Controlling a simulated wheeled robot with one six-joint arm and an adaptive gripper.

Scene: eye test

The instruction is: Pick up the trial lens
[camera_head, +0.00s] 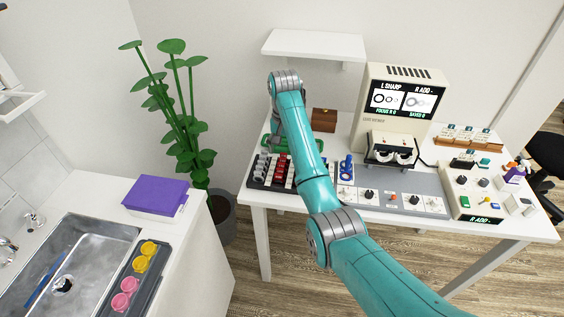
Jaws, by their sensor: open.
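A dark trial lens case (256,184) lies at the left front of the white table. It holds rows of small red, white and grey pieces that look like trial lenses (281,168). They are too small to tell apart, and I cannot tell which one is the trial lens of the task. A blue ringed item (346,165) stands right of the case. My teal arm reaches over the table from the lower right. Its wrist is above the back of the case, and my forearm covers part of the case. My gripper itself is hidden and cannot be made out.
A beige instrument (381,115) with two screens stands behind a grey panel (430,183) with knobs. A brown box (324,119) and a green item (272,144) are near my wrist. A control box (473,196) stands right. A sink counter and plant are left.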

